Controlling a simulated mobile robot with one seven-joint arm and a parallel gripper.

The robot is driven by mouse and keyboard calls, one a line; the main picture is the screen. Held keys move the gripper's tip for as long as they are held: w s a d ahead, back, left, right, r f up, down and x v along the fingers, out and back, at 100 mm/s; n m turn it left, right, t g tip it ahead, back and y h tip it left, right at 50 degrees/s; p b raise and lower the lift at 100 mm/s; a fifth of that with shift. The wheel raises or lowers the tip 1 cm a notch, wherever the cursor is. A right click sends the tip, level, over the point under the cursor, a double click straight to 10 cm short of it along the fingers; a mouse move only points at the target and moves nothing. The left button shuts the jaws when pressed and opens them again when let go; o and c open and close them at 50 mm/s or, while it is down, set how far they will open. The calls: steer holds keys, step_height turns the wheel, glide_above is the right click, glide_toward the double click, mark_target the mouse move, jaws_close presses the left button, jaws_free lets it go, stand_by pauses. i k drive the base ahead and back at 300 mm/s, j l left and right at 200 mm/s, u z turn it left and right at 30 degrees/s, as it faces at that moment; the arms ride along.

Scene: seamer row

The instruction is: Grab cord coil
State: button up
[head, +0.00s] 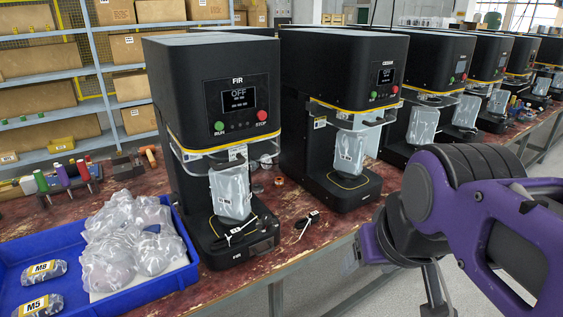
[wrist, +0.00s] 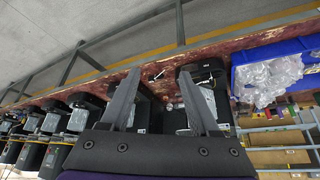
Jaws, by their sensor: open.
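A small bundle of dark cord with a white tie or tag, which looks like the cord coil (head: 309,220), lies on the worn red bench top between the FIR machine (head: 225,110) and the machine to its right. It also shows small in the wrist view (wrist: 157,76), between and beyond my fingertips. My gripper (wrist: 159,72) is open and empty, its two grey fingers spread, above and apart from the bench. Another dark cord with white pieces (head: 240,230) lies on the FIR machine's base. Fine detail of both is too small to tell.
A blue tray (head: 165,285) with clear bags stands left of the FIR machine. More black machines (head: 345,75) line the bench to the right, with pouches at their fronts. Small tools and bottles (head: 68,175) sit at the back left. The bench's front edge is close to the cord.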

mark_target(314, 216)
steer(key=i+l+u, duration=0.2)
steer(key=u, duration=0.15)
steer(key=i+l+u, duration=0.45)
steer(key=u, duration=0.25)
steer(key=k+l, duration=0.05)
steer(key=l, duration=0.05)
